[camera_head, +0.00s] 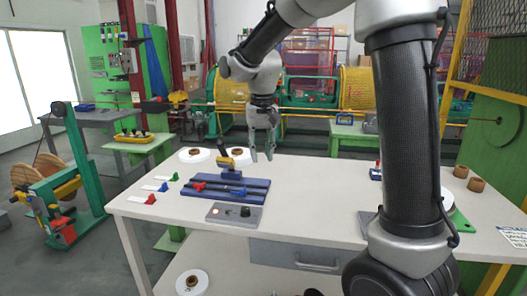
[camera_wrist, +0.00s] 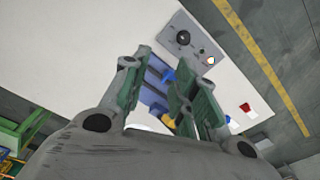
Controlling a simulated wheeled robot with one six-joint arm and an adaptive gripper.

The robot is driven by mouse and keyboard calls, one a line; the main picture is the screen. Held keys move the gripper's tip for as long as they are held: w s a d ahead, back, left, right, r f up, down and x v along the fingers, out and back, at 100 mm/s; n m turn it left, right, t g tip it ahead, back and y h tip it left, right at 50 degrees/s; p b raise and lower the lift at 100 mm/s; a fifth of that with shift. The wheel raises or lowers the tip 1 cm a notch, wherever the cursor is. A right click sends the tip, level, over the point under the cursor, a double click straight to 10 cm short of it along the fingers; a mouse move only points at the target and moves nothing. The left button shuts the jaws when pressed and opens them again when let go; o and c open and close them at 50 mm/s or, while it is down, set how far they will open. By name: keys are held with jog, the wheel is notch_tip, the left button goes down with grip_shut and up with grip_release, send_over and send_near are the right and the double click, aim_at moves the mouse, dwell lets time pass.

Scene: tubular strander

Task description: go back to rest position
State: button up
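My gripper (camera_head: 262,150) hangs from my arm above the back part of the white table (camera_head: 310,185), pointing down. Its fingers are spread with a gap between them, and nothing is held. The wrist view also shows my gripper (camera_wrist: 160,85) with its green-padded fingers apart. Below and left of it in the head view is a blue slotted fixture (camera_head: 225,187) with red, blue and yellow parts on it. My fingers hide part of this fixture in the wrist view.
A grey control box (camera_head: 234,213) lies before the fixture. White discs (camera_head: 196,155) lie at the table's back edge. Small coloured clips (camera_head: 151,199) lie at left. Brown spools (camera_head: 476,184) stand at right. A green reel stand (camera_head: 80,190) is left of the table.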

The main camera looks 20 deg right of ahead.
jog(key=s+d+r+t, duration=0.1)
jog(key=s+d, duration=0.3)
jog(key=s, duration=0.4)
jog(key=s+d+r+n+t, duration=0.1)
jog(key=s+d, duration=0.3)
jog(key=s, duration=0.5)
jog(key=s+d+r+t, duration=0.1)
jog(key=s+d, duration=0.3)
jog(key=s, duration=0.5)
jog(key=shift+r+t, duration=0.35)
jog(key=shift+t, duration=0.05)
jog(key=shift+s, duration=0.1)
